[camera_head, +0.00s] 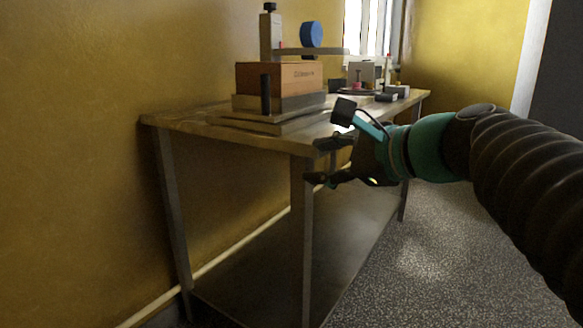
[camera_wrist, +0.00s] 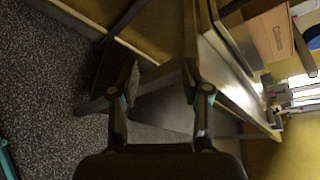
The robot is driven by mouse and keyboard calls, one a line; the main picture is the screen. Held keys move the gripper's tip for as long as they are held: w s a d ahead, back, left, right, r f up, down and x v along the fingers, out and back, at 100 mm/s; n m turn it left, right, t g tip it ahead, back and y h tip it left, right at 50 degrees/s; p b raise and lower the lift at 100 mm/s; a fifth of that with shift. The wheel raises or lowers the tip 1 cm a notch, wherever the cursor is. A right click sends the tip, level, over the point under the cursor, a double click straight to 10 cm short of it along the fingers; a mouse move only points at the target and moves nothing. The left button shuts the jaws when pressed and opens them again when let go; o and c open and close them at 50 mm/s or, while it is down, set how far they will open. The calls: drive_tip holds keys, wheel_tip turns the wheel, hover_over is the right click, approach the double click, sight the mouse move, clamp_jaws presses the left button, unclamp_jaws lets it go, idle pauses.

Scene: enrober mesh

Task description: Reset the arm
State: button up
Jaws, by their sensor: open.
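My arm reaches in from the right in the head view. My gripper (camera_head: 318,162) is open and empty, at about the height of the tabletop, in front of the near right edge of the workbench (camera_head: 230,136). In the wrist view my gripper (camera_wrist: 158,78) shows two fingers spread apart with nothing between them. Behind the fingers are the bench's leg and lower shelf. In that view the scene appears turned on its side. I cannot tell whether the fingers touch the bench edge.
A wooden box (camera_head: 280,78) sits on a metal fixture near the bench's front, with a blue disc (camera_head: 311,35) above it. Several small items stand farther back. The lower shelf (camera_head: 290,260) looks bare. Speckled floor (camera_head: 425,270) is open to the right. A yellow wall is behind.

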drive_tip(key=s+d+f+n+g+h+p, duration=0.1)
drive_tip(key=s+d+f+n+g+h, duration=0.15)
drive_tip(key=f+n, duration=0.35)
drive_tip(key=s+d+f+n+g+h+p, duration=0.1)
drive_tip(key=s+d+f+n+h, duration=0.25)
drive_tip(key=f, duration=0.55)
drive_tip(key=s+d+f+n+g+h+p, duration=0.1)
drive_tip(key=s+d+f+n+h+p, duration=0.2)
drive_tip(key=s+n, duration=0.5)
wheel_tip(320, 180, down, 3)
drive_tip(key=shift+s+d+r+h+p, duration=0.15)
drive_tip(key=shift+s+d+h+p, duration=0.15)
drive_tip(key=shift+s+d+p, duration=0.5)
drive_tip(key=shift+w+d, duration=0.1)
